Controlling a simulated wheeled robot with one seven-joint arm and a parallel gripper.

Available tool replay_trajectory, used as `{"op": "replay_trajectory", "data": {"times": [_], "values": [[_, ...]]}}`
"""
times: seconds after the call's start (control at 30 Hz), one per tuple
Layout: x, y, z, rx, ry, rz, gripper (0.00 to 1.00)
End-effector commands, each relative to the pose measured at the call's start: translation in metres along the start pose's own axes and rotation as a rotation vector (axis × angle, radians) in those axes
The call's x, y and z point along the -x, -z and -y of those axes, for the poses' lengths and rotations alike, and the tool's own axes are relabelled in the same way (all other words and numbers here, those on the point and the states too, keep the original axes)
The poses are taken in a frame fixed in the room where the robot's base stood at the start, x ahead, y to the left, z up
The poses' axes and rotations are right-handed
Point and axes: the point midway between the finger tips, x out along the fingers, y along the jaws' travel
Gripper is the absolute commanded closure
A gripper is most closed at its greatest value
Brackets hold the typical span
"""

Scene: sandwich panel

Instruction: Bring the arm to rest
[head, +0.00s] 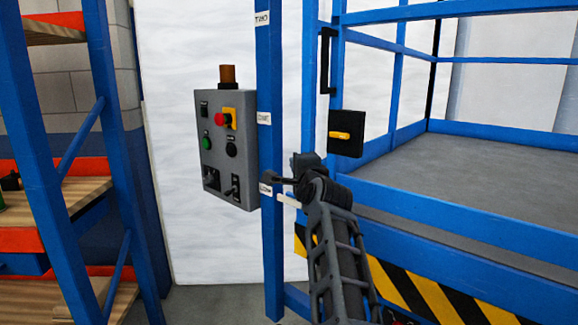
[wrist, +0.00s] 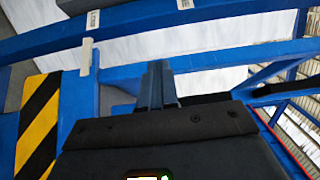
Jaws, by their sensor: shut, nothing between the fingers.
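My arm (head: 338,255) reaches up from the bottom of the head view. My gripper (head: 276,179) is at its upper end, dark, pointing left in front of the blue post (head: 272,100). In the wrist view the two fingers of my gripper (wrist: 158,82) are together with nothing between them. The grey control box (head: 229,185) is just left of the gripper in the picture. It carries a red button (head: 221,119) on yellow, a green button (head: 207,143), black switches and an amber lamp (head: 228,76). I cannot tell how far the gripper is from the post.
A blue-railed platform (head: 490,165) with a black-and-yellow striped edge (head: 425,295) fills the right. A black latch box with a yellow handle (head: 345,135) is on its frame. Blue shelving with wooden boards (head: 65,195) stands left. White wall panel (head: 175,230) lies behind.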

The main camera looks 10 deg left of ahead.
Motion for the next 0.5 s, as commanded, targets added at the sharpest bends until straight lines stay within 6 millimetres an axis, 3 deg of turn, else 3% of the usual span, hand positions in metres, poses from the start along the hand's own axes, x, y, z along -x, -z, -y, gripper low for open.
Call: {"op": "replay_trajectory", "data": {"times": [0.1, 0.27, 0.37, 0.5], "values": [[0.008, -0.014, 0.000, -0.001, 0.002, 0.003, 1.00], [0.015, -0.018, -0.003, 0.007, -0.001, -0.001, 1.00], [0.024, -0.006, -0.022, 0.043, -0.010, -0.019, 1.00], [0.055, 0.028, -0.073, 0.163, -0.032, -0.067, 1.00]]}}
